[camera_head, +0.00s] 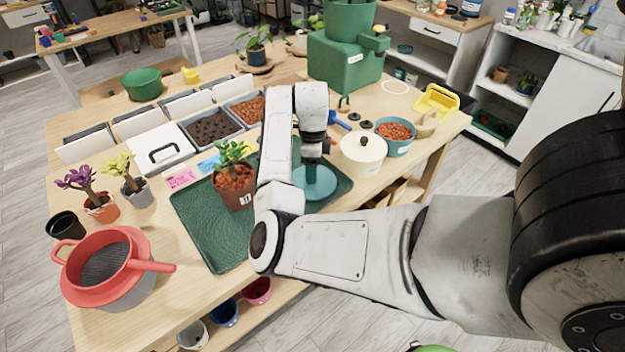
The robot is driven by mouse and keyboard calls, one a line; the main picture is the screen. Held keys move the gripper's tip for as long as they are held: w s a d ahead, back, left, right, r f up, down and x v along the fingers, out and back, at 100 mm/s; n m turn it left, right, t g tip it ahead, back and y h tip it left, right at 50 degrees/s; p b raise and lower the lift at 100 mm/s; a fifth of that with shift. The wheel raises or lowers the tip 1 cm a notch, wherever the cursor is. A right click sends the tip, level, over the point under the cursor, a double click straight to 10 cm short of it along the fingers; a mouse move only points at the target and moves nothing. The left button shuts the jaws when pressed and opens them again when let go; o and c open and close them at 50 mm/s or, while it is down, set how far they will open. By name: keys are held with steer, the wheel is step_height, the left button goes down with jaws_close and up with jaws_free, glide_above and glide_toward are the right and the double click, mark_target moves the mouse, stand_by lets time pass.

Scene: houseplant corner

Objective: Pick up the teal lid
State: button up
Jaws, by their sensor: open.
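The teal lid (322,188) is a round disc at the right end of the dark green tray (205,237). A short upright part shows at its middle, close under my gripper (311,168). My gripper points down over the lid and is open. The fingertips are small and partly hidden by my arm, so I cannot tell whether they touch the lid or stand around its knob.
A potted green plant (235,186) stands on the tray left of my arm. A cream lidded pot (362,155) and a teal bowl of clay pebbles (394,136) stand close right of the lid. A red sieve (100,265) sits front left.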

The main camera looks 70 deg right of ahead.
steer(key=shift+f, duration=1.15)
jaws_close()
